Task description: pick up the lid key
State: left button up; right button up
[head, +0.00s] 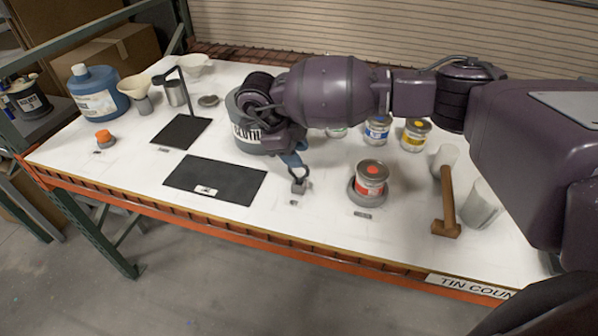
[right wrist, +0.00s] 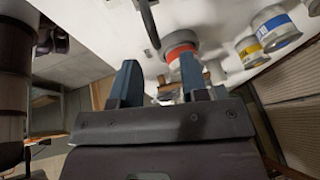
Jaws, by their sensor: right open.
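The lid key (head: 300,184) is a small dark piece with a loop at its top. It stands on a small grey block on the white table, just right of the black mat. My right gripper (head: 294,160) is directly above and behind it, pointing down, with its blue-grey fingers close to the loop. I cannot tell whether they touch it. In the right wrist view my right gripper (right wrist: 160,80) has its two fingers apart. A small brownish shape shows between them, too unclear to name. My left gripper is in neither view.
A red-labelled tin (head: 370,178) in a grey ring stands right of the key. Blue (head: 377,131) and yellow (head: 415,136) tins stand behind. A large grey bucket (head: 243,135) is partly hidden by my arm. The black mat (head: 225,178) lies left.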

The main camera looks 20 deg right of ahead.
jog(key=shift+p+x, duration=0.7)
jog(key=shift+x, duration=1.9)
jog(key=shift+s+a+r, duration=0.1)
jog(key=shift+s, duration=0.05)
grip_shut()
